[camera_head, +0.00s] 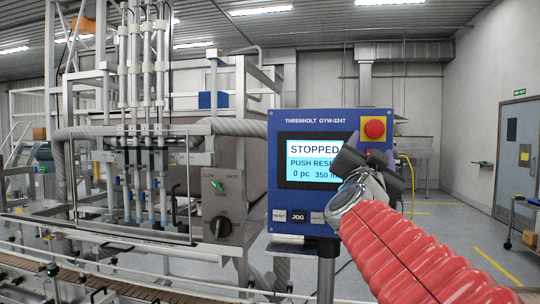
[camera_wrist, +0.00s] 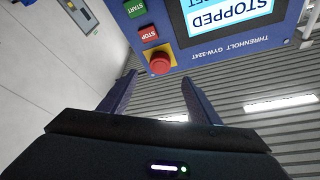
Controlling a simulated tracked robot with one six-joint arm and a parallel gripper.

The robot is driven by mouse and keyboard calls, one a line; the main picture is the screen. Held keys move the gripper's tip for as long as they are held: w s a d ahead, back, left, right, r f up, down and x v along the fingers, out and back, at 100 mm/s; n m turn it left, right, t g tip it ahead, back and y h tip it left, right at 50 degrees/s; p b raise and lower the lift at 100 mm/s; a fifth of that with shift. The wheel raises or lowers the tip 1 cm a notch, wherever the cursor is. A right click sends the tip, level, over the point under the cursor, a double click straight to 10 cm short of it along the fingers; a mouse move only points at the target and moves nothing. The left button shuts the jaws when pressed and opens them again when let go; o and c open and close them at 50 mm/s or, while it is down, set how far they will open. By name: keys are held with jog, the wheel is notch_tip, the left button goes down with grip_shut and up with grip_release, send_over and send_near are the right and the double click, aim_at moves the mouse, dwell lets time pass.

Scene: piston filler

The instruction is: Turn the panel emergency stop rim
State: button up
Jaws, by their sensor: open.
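The panel emergency stop is a red knob (camera_head: 375,128) on a yellow square at the top right of the blue control panel (camera_head: 290,128). In the wrist view, which shows the panel upside down, the red knob (camera_wrist: 160,62) is near the top centre. My gripper (camera_head: 365,150) is in front of the panel, just below the knob in the head view. In the wrist view my gripper (camera_wrist: 159,80) is open, its two dark fingers spread to either side of the knob's line. Nothing is between them, and the knob appears beyond the tips.
The panel's screen (camera_head: 308,160) reads STOPPED and PUSH RESET. A red STOP button (camera_wrist: 149,33) and a green START button (camera_wrist: 135,9) are near the knob. A selector box (camera_head: 222,205) and conveyor (camera_head: 100,284) stand left.

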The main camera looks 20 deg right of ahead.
jog(key=shift+v, duration=1.65)
jog(key=shift+w+f, duration=0.1)
jog(key=w+a+f+n+g+y, duration=0.1)
jog(key=w+a+f+n+y, duration=0.1)
jog(key=a+f+n+y, duration=0.65)
jog(key=w+a+f+n+y, duration=0.15)
jog(key=a+f+y, duration=0.35)
jog(key=f, duration=0.9)
jog(key=s+a+f+n+g+y, duration=0.1)
jog(key=s+a+f+n+g, duration=0.1)
jog(key=s+a+f+g, duration=0.2)
jog(key=s+a+f+n+g+y, duration=0.1)
jog(key=s+a+f+n+g, duration=0.2)
jog(key=s+a+f, duration=0.7)
jog(key=s+f+g, duration=0.1)
jog(key=s+f, duration=0.4)
jog(key=f, duration=0.2)
jog(key=shift+s+f+n+g, duration=0.2)
jog(key=shift+n+g, duration=0.1)
